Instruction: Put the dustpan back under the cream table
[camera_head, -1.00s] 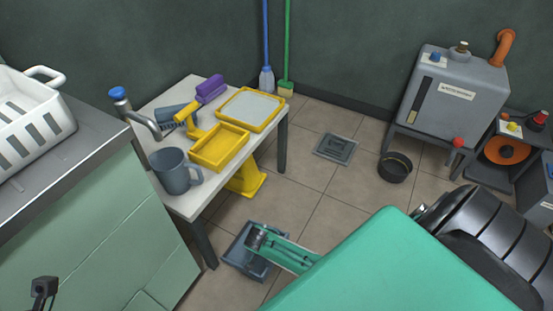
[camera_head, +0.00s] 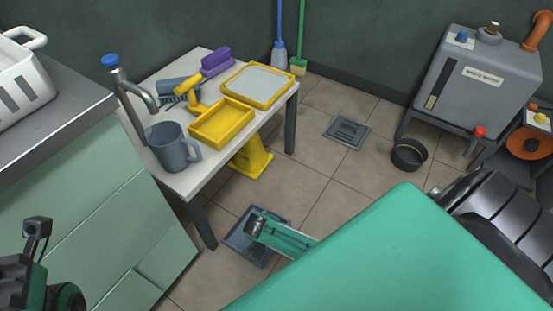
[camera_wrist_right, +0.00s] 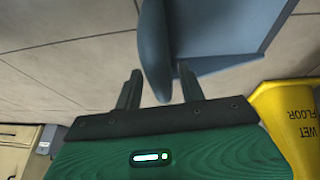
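The blue-grey dustpan (camera_head: 238,243) lies on the floor beside the front leg of the cream table (camera_head: 186,180). My right gripper (camera_head: 254,224) is over it in the head view and hides part of it. In the right wrist view, the fingers of my right gripper (camera_wrist_right: 160,90) are on either side of the dustpan's handle (camera_wrist_right: 154,50), with narrow gaps showing. The pan (camera_wrist_right: 220,30) extends beyond the handle there. My left gripper (camera_head: 38,228) shows only partly at the lower left edge; its opening is not clear.
A yellow wet-floor sign (camera_head: 252,160) stands under the table, and also shows in the wrist view (camera_wrist_right: 285,115). A mug (camera_head: 172,145), yellow tray (camera_head: 222,122) and brushes are on the table. A black bowl (camera_head: 408,155) and drain (camera_head: 346,131) are on the floor to the right.

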